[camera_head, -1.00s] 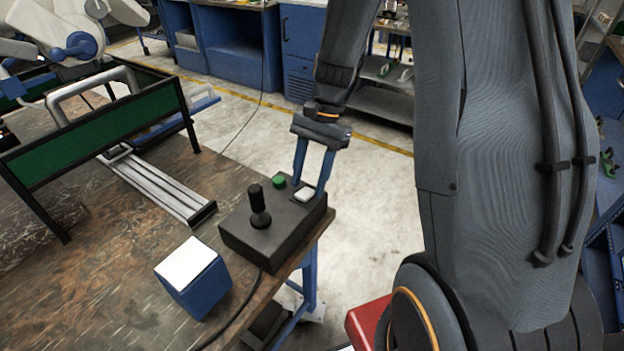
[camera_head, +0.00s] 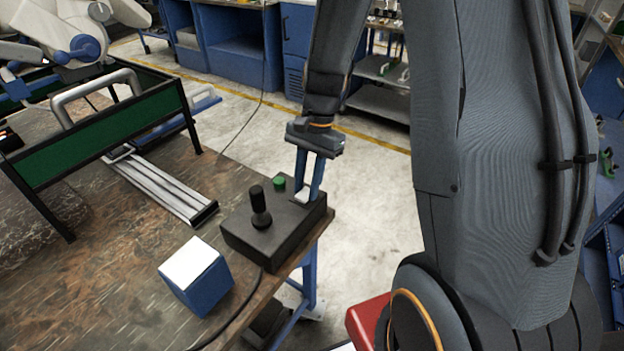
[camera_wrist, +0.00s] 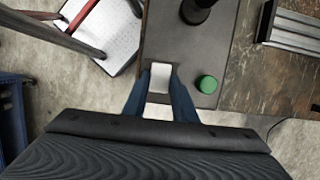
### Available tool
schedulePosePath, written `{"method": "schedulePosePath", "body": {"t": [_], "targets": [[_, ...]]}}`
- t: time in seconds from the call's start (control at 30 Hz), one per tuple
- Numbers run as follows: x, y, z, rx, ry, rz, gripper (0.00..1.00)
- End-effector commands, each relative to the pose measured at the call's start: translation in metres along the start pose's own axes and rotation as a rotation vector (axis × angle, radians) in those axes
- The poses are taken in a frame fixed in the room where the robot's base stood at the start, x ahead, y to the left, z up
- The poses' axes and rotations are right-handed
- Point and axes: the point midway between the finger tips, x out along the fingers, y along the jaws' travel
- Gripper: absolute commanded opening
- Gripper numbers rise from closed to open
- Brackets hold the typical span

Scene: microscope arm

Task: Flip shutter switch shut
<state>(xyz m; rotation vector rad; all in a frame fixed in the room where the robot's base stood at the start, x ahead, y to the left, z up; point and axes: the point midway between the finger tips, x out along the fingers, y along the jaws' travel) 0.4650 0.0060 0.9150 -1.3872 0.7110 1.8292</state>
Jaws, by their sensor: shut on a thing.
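The dark control box (camera_head: 262,246) sits at the table's right edge. It carries a black joystick (camera_head: 260,207), a green button (camera_head: 280,182) and a white rocker switch (camera_head: 302,197), which I take to be the shutter switch. My gripper (camera_head: 306,192) points down at the box's far right corner, its blue fingers shut on the white switch. The wrist view shows the white switch (camera_wrist: 159,78) between the two fingertips (camera_wrist: 160,88), with the green button (camera_wrist: 207,84) to its right. The fingers hide part of the switch in the head view, and I cannot tell its tilt.
A blue box with a white top (camera_head: 196,276) stands left of the control box, with a black cable running between them. A silver rail (camera_head: 163,186) and a green-panelled frame (camera_head: 98,136) lie further back.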

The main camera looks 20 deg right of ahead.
Motion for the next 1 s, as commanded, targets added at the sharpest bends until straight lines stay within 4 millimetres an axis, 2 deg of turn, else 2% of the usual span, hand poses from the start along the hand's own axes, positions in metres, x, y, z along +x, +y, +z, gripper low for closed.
{"method": "schedulePosePath", "body": {"t": [0.3, 0.8, 0.83, 0.9, 1.0], "targets": [[-0.0016, 0.0008, 0.0082, -0.001, 0.233, 0.002, 0.03], [-0.0007, -0.0024, 0.0086, -0.002, 0.282, -0.008, 0.03], [-0.0007, -0.0025, 0.0086, -0.002, 0.282, -0.008, 0.3], [-0.0006, -0.0024, 0.0088, -0.002, 0.281, -0.008, 0.42], [-0.0003, -0.0019, 0.009, -0.002, 0.28, -0.007, 0.44]]}}
